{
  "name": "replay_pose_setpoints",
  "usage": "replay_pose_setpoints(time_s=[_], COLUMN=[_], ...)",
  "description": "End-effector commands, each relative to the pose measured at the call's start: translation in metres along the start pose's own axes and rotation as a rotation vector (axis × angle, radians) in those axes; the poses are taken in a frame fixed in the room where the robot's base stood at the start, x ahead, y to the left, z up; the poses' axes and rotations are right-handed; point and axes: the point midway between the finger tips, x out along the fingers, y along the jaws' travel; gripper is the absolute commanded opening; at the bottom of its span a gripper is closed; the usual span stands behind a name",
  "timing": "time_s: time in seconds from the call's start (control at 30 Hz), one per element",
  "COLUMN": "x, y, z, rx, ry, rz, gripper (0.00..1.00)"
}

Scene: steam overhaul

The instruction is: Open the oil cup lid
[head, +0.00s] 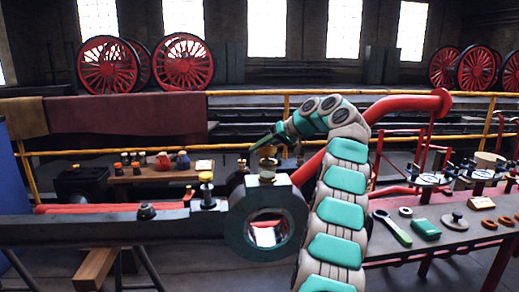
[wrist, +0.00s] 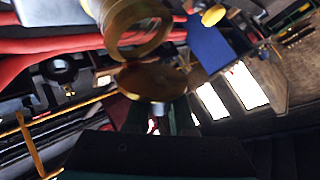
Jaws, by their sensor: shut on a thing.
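The brass oil cup (head: 267,174) stands upright on top of the dark round rod end. In the wrist view the cup (wrist: 138,28) shows as a hollow brass cylinder with its rim visible. Its round brass lid (wrist: 152,80) appears tilted beside the rim, with a small pale knob (wrist: 158,108) toward my gripper. In the head view the lid (head: 268,162) is small and partly hidden by my gripper (head: 266,147). My gripper comes from the upper right and is shut on the lid, apparently at its knob. The exact finger contact is hidden in both views.
A yellow-topped cup (head: 206,178) stands on the rod to the left. A red pipe (head: 395,108) passes behind my arm. A back bench (head: 140,177) holds several small bottles.

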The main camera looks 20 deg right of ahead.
Motion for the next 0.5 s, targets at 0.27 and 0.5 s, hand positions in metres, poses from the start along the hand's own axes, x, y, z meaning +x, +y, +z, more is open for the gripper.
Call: replay_pose_setpoints(time_s=[0.27,0.5], x=[0.0005,0.0002], y=[0.0006,0.0002], z=[0.0004,0.0002], rx=[0.001,0.0], ry=[-0.001,0.0], rz=[0.0,0.0], gripper=[0.0,0.49])
